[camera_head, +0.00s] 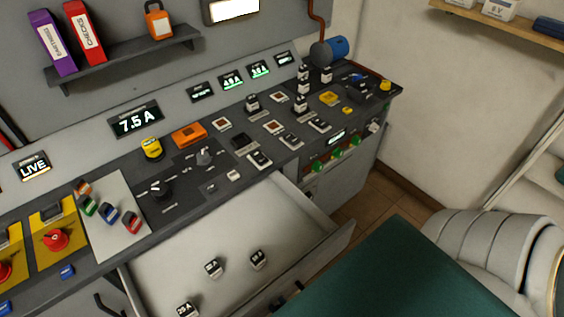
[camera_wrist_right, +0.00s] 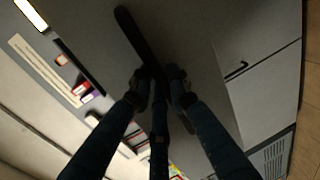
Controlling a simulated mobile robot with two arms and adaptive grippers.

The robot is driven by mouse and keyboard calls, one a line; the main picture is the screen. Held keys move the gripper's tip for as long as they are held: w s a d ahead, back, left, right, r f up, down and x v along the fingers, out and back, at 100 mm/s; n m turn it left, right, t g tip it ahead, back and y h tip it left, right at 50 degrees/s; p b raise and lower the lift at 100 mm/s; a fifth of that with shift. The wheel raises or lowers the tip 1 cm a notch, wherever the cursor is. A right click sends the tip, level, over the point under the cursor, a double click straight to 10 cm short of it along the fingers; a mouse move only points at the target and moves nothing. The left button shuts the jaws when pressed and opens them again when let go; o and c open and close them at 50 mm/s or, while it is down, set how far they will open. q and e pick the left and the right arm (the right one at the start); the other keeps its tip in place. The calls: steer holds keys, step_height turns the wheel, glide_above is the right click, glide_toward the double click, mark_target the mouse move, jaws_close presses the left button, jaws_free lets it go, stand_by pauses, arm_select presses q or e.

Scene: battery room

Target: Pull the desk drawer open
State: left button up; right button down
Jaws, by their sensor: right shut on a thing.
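The desk drawer (camera_head: 268,222) is pulled out from under the console in the head view, with its pale inside exposed. Several small dark labelled blocks, one of them here (camera_head: 213,267), lie on its floor. My right gripper (camera_head: 287,297) shows only as dark tips at the drawer's front edge. In the right wrist view my right gripper (camera_wrist_right: 159,86) is shut on the long black drawer handle (camera_wrist_right: 138,42), one finger on each side, against the grey drawer front (camera_wrist_right: 192,38). My left gripper is not in view.
The console top (camera_head: 190,165) carries switches, knobs and displays. A shelf (camera_head: 125,55) with binders hangs above it. A dark green flat surface (camera_head: 400,270) fills the front right, close to the drawer. Brown floor (camera_head: 375,208) shows between the console and the right wall.

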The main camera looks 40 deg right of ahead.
steer(key=c, duration=1.7)
jaws_free()
steer(key=shift+f, duration=0.1)
steer(key=v, duration=1.2)
